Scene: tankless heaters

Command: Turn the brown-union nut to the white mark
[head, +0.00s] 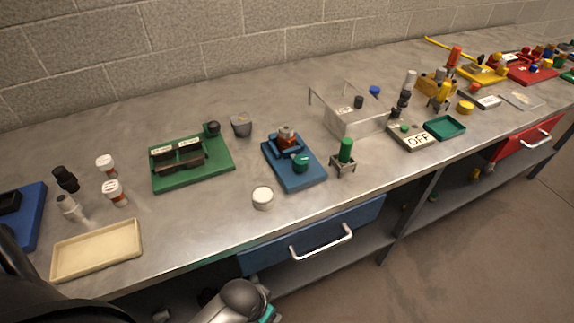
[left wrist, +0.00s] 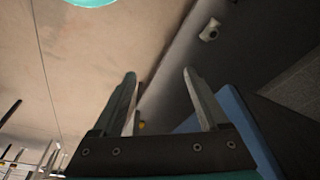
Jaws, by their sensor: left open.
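A blue board (head: 306,180) lies mid-bench in the head view. It carries a small fitting with a reddish-brown top (head: 287,134) and a green round part (head: 300,163). This brown-topped fitting may be the brown union; its nut and any white mark are too small to make out. My left gripper (left wrist: 159,73) is open with nothing between its fingers in the left wrist view. The union does not show there. In the head view, a grey and teal part of my arm shows low in front of the bench, apart from the board. My right gripper is not in view.
A white round cap (head: 263,198) lies left of the blue board's front. A green board (head: 215,168) stands to the left, a green-topped stand (head: 345,152) and clear bin (head: 358,126) to the right. A blue drawer (head: 290,247) with a handle is below the bench edge.

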